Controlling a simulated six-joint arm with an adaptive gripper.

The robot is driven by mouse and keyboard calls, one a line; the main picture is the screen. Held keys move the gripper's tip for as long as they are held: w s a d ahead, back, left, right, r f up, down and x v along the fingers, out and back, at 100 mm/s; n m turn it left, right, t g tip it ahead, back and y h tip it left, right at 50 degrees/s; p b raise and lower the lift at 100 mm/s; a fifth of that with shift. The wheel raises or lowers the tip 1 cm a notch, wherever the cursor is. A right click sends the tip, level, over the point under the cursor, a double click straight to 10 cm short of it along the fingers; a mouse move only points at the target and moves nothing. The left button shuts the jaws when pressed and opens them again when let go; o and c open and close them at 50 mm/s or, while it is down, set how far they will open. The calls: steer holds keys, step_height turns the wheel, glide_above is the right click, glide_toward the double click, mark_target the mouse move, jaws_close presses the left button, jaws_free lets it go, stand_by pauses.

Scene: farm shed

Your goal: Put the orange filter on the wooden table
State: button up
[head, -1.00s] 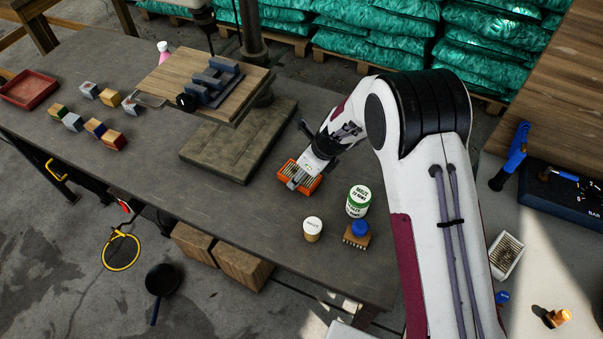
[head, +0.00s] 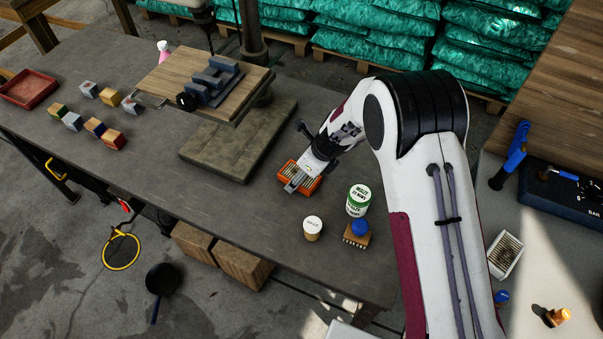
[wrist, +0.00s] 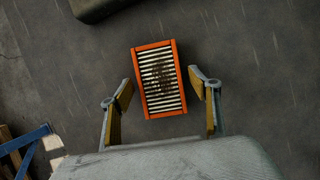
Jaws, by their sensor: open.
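The orange filter (wrist: 160,80) is a rectangular orange frame with pale pleats and a dark dirty patch. It lies flat on the dark workbench (head: 230,215). My gripper (wrist: 161,90) is open above the filter, with one finger to each side of its near part in the wrist view. In the head view, my gripper (head: 298,183) partly hides the filter. A brown wooden table top (head: 560,95) shows at the upper right, apart from the workbench.
Near my gripper stand a green-labelled tin (head: 358,201), a small white-lidded jar (head: 313,228) and a blue-knobbed brush (head: 357,236). A machine's wooden board (head: 165,80) and stone-like base (head: 220,150) are left. Blocks and a red tray (head: 28,89) lie farther left.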

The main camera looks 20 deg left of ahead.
steer(key=shift+r, duration=0.15)
steer(key=shift+w+v, duration=0.15)
steer(key=shift+v, duration=1.75)
steer(key=shift+w+v, duration=0.1)
steer(key=shift+v, duration=1.75)
steer(key=shift+d, duration=0.25)
steer(key=shift+d+r, duration=0.1)
steer(key=shift+r, duration=0.1)
steer(key=s+d+r+n+t+h, duration=0.1)
steer(key=s+d+r+n, duration=0.3)
steer(key=d+r, duration=0.7)
steer(key=s+d+r+n+t, duration=0.1)
steer(key=s+d+r+n, duration=0.1)
steer(key=d+r+n, duration=0.65)
steer(key=s+d+r+n+t+h, duration=0.1)
steer(key=s+d+r+n, duration=0.2)
steer(key=s+d, duration=0.6)
steer(key=s+d+r+n+t+h, duration=0.1)
steer(key=s+d+r+n, duration=0.3)
steer(key=s+d, duration=0.6)
steer(key=shift+r+t+h, duration=0.4)
steer(key=shift+r+h, duration=0.4)
